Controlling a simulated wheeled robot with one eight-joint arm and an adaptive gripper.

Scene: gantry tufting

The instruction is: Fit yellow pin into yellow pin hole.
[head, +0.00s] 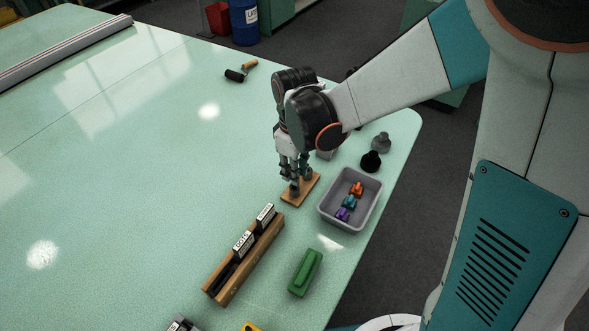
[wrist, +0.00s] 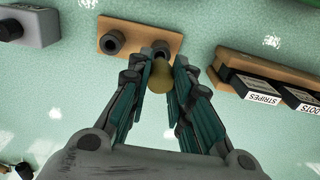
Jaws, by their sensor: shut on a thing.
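My gripper (head: 292,172) is low over a small wooden board (head: 312,184) near the table's right side. In the wrist view my gripper (wrist: 160,85) is shut on the yellow pin (wrist: 160,76), a dull yellow knob between the fingertips. The wooden board (wrist: 140,38) carries two dark round sockets, a left one (wrist: 112,42) and a right one (wrist: 161,48). The pin's head overlaps the near edge of the right socket in this view. Whether the pin's tip is inside it or above it I cannot tell. No yellow marking shows on either socket. The head view hides the pin.
A grey tray (head: 328,212) with orange, teal and purple pieces stands right of the board. A wooden rack (head: 233,278) with labelled cards and a green block (head: 305,272) lie nearer. Black (head: 371,161) and grey (head: 381,142) knobs stand behind the tray.

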